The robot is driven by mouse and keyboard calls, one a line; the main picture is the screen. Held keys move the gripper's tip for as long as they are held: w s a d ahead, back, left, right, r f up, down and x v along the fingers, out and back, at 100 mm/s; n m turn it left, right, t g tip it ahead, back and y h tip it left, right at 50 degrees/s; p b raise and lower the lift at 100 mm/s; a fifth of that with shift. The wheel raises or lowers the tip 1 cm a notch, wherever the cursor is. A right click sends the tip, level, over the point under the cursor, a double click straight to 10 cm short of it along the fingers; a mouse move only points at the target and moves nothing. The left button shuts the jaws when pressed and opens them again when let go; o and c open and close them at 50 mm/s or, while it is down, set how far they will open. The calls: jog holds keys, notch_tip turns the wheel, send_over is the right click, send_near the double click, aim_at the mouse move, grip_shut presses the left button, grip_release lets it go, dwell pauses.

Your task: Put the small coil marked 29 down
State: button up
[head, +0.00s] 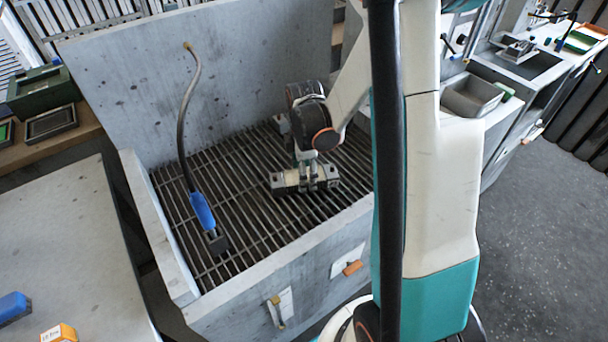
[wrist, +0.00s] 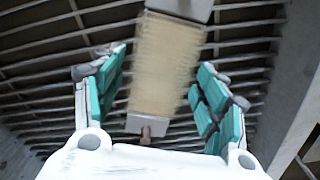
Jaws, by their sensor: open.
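The small coil (head: 290,182) is a pale beige winding with grey end pieces. It lies at the slatted grate in the grey basin, below my gripper (head: 306,170). In the wrist view the coil (wrist: 165,65) sits between the two teal-padded fingers, with visible gaps on both sides. My gripper (wrist: 163,75) is open around the coil and not clamped on it. No number 29 is readable. Part of the coil is hidden by the fingers in the head view.
The basin's grate (head: 250,245) has free room around the coil. A blue-handled tool (head: 202,211) on a hose hangs at the left over the bars. The basin's tall back panel (head: 130,90) and front wall (head: 280,270) bound the space. A grey bench (head: 60,230) stands at left.

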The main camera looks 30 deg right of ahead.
notch_tip(320, 180, up, 10)
jog(key=p, duration=0.3)
